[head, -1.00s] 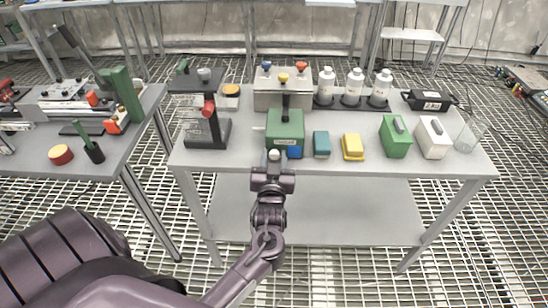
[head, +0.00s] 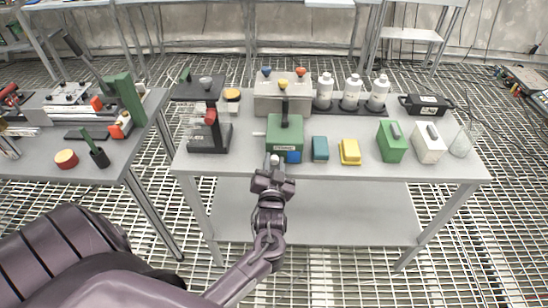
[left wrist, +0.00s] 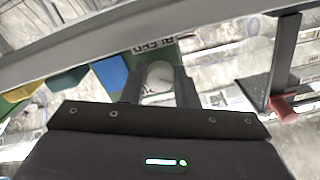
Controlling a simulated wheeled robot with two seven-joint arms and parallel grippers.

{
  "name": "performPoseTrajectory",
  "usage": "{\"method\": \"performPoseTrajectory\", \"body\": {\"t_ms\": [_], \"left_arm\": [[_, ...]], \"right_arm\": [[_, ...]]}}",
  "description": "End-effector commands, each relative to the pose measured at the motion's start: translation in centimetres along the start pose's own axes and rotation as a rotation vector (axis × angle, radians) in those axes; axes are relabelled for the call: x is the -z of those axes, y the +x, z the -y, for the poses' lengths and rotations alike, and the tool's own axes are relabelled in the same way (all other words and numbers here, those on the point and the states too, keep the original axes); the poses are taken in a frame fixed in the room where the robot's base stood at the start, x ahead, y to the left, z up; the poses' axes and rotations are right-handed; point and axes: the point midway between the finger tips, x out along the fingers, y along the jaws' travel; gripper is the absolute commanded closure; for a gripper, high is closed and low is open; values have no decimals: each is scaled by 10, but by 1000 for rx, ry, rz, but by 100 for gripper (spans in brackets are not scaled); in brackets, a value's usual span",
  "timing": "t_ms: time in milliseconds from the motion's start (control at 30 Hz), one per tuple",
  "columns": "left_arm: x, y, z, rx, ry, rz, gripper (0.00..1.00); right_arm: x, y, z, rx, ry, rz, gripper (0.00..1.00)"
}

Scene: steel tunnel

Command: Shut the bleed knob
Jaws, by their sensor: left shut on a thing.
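The bleed knob (head: 275,159) is a small pale grey round knob low on the front of the green box (head: 285,133), which stands near the table's front edge. My left gripper (head: 273,168) reaches it from the front and is shut on it. In the left wrist view the round pale knob (left wrist: 159,74) sits between the two dark fingers of the left gripper (left wrist: 159,88). A white label with dark lettering shows just behind it on the green box. The fingers hide the knob's sides. My right gripper is in neither view.
A blue block (head: 294,156) touches or nearly touches the green box, right of the knob. Teal (head: 320,149) and yellow (head: 350,152) blocks stand further right. A black stand with a red part (head: 209,134) is to the left.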

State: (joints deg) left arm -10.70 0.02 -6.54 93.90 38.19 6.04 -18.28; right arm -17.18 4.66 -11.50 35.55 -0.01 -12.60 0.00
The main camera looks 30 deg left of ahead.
Motion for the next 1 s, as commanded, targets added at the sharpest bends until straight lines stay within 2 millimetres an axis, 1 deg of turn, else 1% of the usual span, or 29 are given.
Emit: {"method": "performPoseTrajectory", "body": {"t_ms": [33,300,600,1000], "left_arm": [[5,0,2,-1,48,0,96],[4,0,1,-1,305,1,96],[4,0,1,-2,591,0,96],[3,0,1,-1,971,0,96]], "right_arm": [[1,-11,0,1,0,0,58],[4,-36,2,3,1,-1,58],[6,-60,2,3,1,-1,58],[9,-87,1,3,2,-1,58]]}}
